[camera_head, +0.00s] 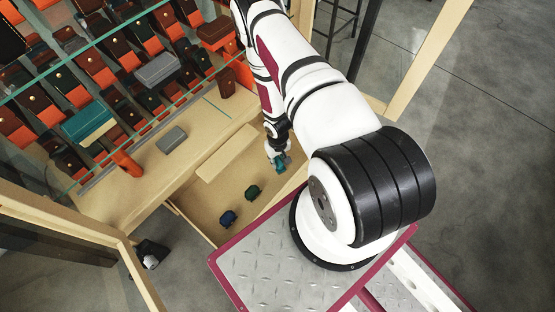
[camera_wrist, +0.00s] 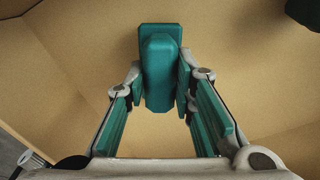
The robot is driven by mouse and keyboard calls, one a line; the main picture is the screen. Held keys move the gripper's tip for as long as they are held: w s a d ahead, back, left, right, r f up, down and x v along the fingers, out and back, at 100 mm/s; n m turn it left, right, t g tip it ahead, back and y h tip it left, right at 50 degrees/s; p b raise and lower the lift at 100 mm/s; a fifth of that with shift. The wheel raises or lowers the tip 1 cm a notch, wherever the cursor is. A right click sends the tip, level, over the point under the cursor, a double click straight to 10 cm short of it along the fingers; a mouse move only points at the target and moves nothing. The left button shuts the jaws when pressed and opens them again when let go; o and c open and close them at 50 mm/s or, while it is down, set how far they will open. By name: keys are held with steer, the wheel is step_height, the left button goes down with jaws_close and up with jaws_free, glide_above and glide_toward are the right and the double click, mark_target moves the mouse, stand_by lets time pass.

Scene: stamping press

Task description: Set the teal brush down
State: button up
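The teal brush (camera_wrist: 158,72) is between my gripper's fingertips in the wrist view, with the pads against its two sides. My gripper (camera_wrist: 160,90) is shut on it. In the head view, my gripper (camera_head: 277,161) and the teal brush (camera_head: 282,165) are at the right end of an open wooden drawer (camera_head: 207,216). The drawer's pale floor shows beyond the brush in the wrist view. I cannot tell whether the brush touches that floor.
A dark green item (camera_head: 253,192) and a dark blue item (camera_head: 228,217) lie in the drawer, left of my gripper. A grey block (camera_head: 172,139) rests on the wooden top behind. A glass shelf holds a teal-and-cream box (camera_head: 88,122). Drawer floor between the green item and my gripper is clear.

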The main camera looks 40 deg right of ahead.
steer(key=shift+o, duration=1.4)
step_height(320, 180, up, 12)
steer(key=r+p, duration=0.1)
steer(key=p, duration=0.4)
step_height(320, 180, up, 7)
glide_above(277, 159)
steer(key=w, duration=0.4)
step_height(277, 159, up, 13)
steer(key=w+h, duration=0.1)
steer(key=w, duration=0.1)
steer(key=s+a+r, duration=0.2)
steer(key=r, duration=0.7)
steer(key=s+a+r, duration=0.1)
steer(key=a+r, duration=0.1)
steer(key=r, duration=0.7)
steer(key=s+a+r+n, duration=0.1)
steer(key=s+a+r, duration=0.2)
steer(key=s+r, duration=0.35)
steer(key=s+a+r, duration=0.3)
steer(key=s+r, duration=0.2)
steer(key=r, duration=0.2)
steer(key=s+a+r, duration=0.2)
steer(key=s, duration=0.5)
steer(key=s+a+r+n+y, duration=0.1)
steer(key=s+a+r, duration=0.1)
steer(key=s, duration=0.6)
steer(key=shift+s+a+r, duration=0.15)
steer(key=shift+s+r, duration=0.15)
